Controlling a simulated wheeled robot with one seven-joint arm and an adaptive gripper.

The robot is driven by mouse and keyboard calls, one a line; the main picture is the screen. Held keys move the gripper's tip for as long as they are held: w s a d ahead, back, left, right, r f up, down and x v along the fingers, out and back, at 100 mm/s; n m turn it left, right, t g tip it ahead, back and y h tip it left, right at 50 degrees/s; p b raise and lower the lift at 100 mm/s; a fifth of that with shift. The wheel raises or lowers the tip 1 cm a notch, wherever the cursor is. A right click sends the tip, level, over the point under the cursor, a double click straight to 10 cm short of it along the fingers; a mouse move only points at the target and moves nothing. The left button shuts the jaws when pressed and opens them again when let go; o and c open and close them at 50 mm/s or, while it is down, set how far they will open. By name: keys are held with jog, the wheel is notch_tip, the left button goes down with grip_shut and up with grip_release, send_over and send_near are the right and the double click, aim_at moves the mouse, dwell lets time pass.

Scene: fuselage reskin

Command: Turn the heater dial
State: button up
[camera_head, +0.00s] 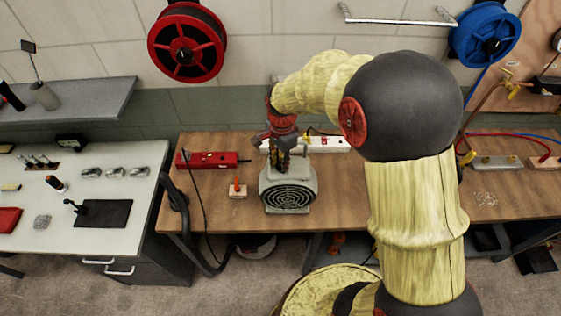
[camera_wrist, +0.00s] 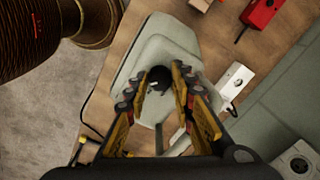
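The heater is a grey box (camera_head: 288,192) with a round dark grille, standing on the wooden bench. Its pale top (camera_wrist: 165,48) fills the middle of the wrist view. A small dark round dial (camera_wrist: 159,78) shows on that top. My gripper (camera_wrist: 163,73) points down at the heater, with its two yellow and black fingers apart and the dial between their tips. I cannot tell whether the fingertips touch the dial. In the head view my gripper (camera_head: 281,165) is just over the heater, and the dial is hidden behind it.
A white workbench (camera_head: 110,238) stands at the left. Bare bench top shows right of the heater.

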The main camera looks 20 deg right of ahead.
grip_shut()
